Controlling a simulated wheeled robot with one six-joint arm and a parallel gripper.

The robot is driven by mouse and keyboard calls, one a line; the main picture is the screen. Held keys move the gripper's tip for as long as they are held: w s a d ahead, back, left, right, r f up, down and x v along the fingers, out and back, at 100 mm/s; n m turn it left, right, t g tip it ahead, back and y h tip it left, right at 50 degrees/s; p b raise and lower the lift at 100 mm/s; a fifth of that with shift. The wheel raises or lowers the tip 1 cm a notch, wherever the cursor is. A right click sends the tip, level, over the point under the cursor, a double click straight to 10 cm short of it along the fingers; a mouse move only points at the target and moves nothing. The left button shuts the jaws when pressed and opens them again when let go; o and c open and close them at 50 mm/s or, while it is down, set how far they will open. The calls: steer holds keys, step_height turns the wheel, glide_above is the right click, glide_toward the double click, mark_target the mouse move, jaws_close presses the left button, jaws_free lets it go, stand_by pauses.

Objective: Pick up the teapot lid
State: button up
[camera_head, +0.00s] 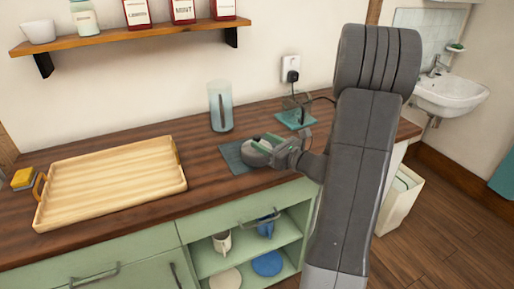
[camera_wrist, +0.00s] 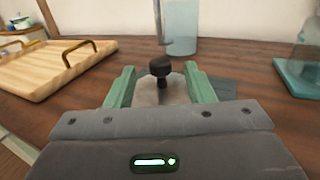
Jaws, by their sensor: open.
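The teapot lid (camera_wrist: 158,92) is a pale, rounded piece with a dark knob (camera_wrist: 160,66) on top, seen in the wrist view between my fingers. My gripper (camera_wrist: 158,82) is open, with one green finger on each side of the lid. I cannot tell whether the fingers touch it. In the head view my gripper (camera_head: 277,143) is over a pale round object (camera_head: 254,157) on a dark grey mat (camera_head: 232,155) on the wooden counter. My gripper partly hides this object, and I cannot tell the lid from a pot body there.
A wooden tray (camera_head: 110,183) lies to the left on the counter. A clear cylindrical vessel (camera_head: 220,108) stands behind the mat. A teal square base (camera_head: 295,120) with a glass item is at the back right. A shelf (camera_head: 130,42) hangs above; the counter's front edge is close.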

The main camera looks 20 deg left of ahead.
mark_target(260, 139)
steer(key=x, duration=0.4)
steer(key=shift+r, duration=0.1)
jaws_close()
